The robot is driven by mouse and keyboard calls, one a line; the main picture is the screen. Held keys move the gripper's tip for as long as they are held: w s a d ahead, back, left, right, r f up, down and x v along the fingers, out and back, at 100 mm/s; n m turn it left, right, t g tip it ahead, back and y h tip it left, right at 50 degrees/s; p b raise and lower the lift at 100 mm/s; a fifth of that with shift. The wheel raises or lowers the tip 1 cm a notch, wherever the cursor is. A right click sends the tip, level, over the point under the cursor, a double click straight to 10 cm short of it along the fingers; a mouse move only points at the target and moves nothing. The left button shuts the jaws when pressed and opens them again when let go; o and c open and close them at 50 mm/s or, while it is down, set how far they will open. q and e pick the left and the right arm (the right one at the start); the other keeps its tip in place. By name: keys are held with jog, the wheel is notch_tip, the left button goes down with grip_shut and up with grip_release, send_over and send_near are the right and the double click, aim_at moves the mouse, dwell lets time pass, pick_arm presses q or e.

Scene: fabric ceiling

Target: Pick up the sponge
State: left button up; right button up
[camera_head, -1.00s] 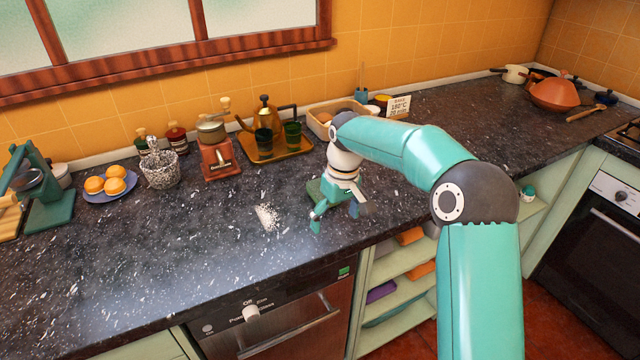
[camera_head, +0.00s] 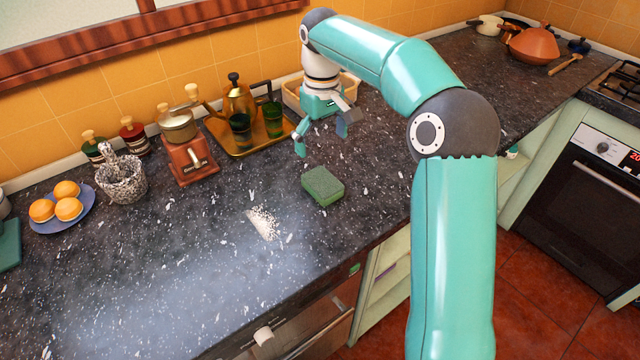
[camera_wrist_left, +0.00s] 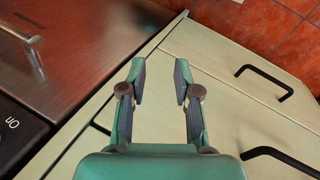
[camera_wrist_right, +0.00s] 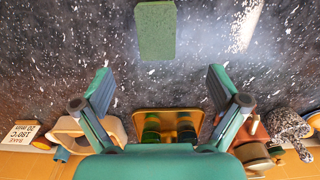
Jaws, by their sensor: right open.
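The green sponge (camera_head: 323,187) lies flat on the dark speckled counter in the head view. It also shows at the top of the right wrist view (camera_wrist_right: 156,31), beyond the fingertips. My right gripper (camera_head: 322,146) is open and empty above the counter, behind the sponge and apart from it. Its two spread fingers show in the right wrist view (camera_wrist_right: 160,88). My left gripper (camera_wrist_left: 160,82) is open and empty in the left wrist view, in front of pale cabinet fronts.
White crumbs (camera_head: 263,223) lie left of the sponge. A gold tray (camera_head: 245,148) with a kettle and green glasses stands behind, beside a red grinder (camera_head: 189,160). A wooden box (camera_head: 292,97) is behind my right gripper. The counter's front left is clear.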

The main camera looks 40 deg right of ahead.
aim_at(322, 181)
notch_tip(322, 181, down, 8)
jog(key=shift+r, duration=0.1)
jog(key=shift+w+d+f, duration=0.1)
jog(key=shift+d+f, duration=0.05)
jog(key=shift+f, duration=1.2)
jog(key=shift+w+d+f, duration=0.1)
jog(key=shift+d+f, duration=0.05)
jog(key=shift+f, duration=1.15)
jog(key=c, duration=0.9)
jog(key=shift+o, duration=0.2)
jog(key=shift+r, duration=0.15)
jog(key=shift+r, duration=0.55)
notch_tip(322, 181, up, 19)
jog(key=p, duration=0.2)
jog(key=shift+f, duration=0.15)
jog(key=shift+o, duration=0.4)
